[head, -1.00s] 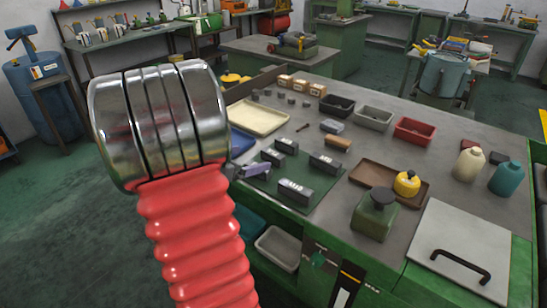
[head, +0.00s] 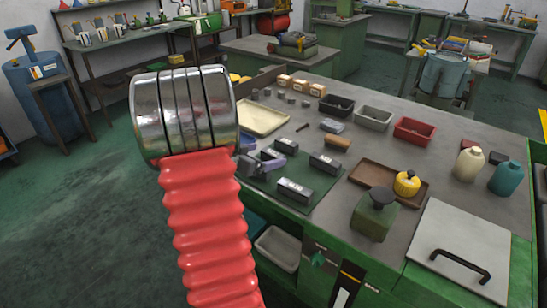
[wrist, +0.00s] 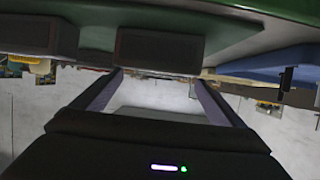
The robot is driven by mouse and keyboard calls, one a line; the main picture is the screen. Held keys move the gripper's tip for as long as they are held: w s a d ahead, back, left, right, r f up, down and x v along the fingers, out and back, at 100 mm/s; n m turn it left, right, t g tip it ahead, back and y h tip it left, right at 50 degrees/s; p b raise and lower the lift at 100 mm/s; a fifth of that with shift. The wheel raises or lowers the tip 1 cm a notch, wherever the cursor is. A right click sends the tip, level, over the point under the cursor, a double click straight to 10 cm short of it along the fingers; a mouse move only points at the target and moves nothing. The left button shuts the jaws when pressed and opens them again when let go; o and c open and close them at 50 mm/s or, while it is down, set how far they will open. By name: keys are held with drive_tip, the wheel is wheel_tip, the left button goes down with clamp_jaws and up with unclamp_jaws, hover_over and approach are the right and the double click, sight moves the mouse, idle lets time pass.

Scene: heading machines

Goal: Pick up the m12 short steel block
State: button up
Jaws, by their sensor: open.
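Several dark steel blocks with white labels lie on a green mat (head: 262,188). They include a back block (head: 286,146), a right block (head: 325,163) and a front block (head: 295,190). The labels are too small to read, so I cannot tell which is the m12 short block. My gripper (head: 261,165) is open at the mat's left side and partly hides another block there. In the wrist view my gripper (wrist: 158,75) has its fingers apart with nothing held. One dark block (wrist: 160,50) shows just beyond the fingertips, and another block (wrist: 48,38) lies to the left.
A cream tray (head: 262,119) lies behind the mat. Black, grey and red bins (head: 414,130) stand further back. A grey tray (head: 279,247) sits below the bench edge.

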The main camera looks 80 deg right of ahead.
sight(273, 153)
drive_tip(key=shift+s+d, duration=0.1)
drive_tip(key=shift+x, duration=2.45)
drive_tip(key=shift+c, duration=0.7)
drive_tip(key=c, duration=1.4)
